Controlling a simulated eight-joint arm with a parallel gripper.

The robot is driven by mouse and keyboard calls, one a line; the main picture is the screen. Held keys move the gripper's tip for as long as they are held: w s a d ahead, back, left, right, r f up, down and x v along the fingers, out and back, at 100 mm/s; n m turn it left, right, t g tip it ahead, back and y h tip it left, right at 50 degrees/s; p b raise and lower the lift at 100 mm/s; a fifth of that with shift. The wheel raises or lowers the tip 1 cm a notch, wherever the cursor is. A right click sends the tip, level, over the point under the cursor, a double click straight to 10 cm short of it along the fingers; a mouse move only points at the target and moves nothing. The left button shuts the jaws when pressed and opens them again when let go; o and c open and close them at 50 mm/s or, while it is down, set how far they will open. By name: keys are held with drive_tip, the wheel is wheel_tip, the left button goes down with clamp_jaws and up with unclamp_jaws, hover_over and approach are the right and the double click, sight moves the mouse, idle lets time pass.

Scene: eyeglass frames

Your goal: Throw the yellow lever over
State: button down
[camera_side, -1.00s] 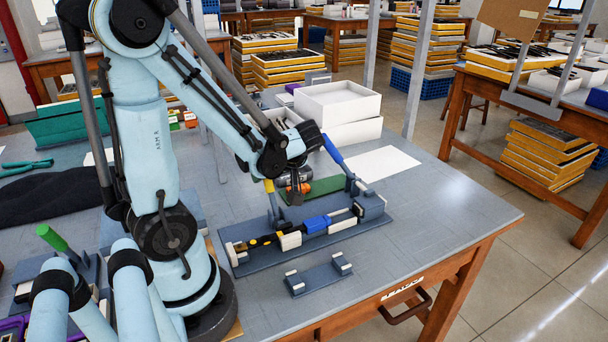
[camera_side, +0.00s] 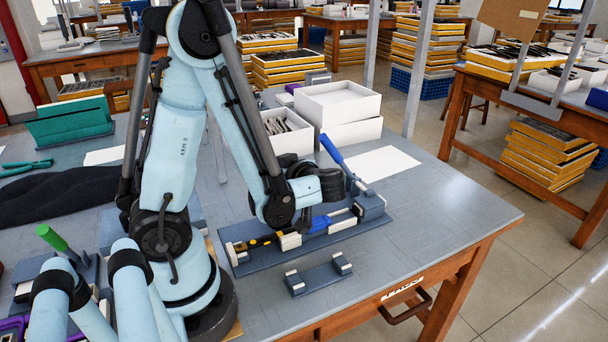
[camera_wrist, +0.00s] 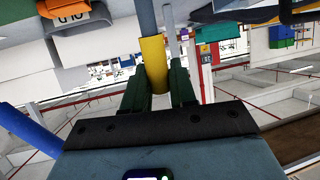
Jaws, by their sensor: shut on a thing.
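The yellow lever handle (camera_wrist: 153,62) stands between the two dark green fingers of my gripper (camera_wrist: 157,78) in the wrist view, and the fingers are shut on it. A grey-blue rod continues beyond the handle. In the side view my arm hides the yellow lever and my fingertips. The fixture plate (camera_side: 240,266) lies on the bench below my wrist. It holds a yellow-and-black piece (camera_side: 262,240) and a blue part (camera_side: 342,217). A blue lever (camera_side: 331,149) rises tilted at the fixture's right end and also shows in the wrist view (camera_wrist: 28,130).
A small stand (camera_side: 318,279) with white end blocks sits in front of the fixture. White boxes (camera_side: 350,131) stand behind it, and a white sheet (camera_side: 382,163) lies to the right. A green-handled lever (camera_side: 50,236) is at the left. The right front of the bench is clear.

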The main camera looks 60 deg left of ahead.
drive_tip(key=c, duration=1)
unclamp_jaws()
drive_tip(key=shift+c, duration=0.2)
drive_tip(key=d+r, duration=0.4)
drive_tip(key=r, duration=0.4)
drive_tip(key=shift+w+d+r, duration=0.25)
drive_tip(key=shift+w+r, duration=0.15)
drive_tip(key=shift+w, duration=0.05)
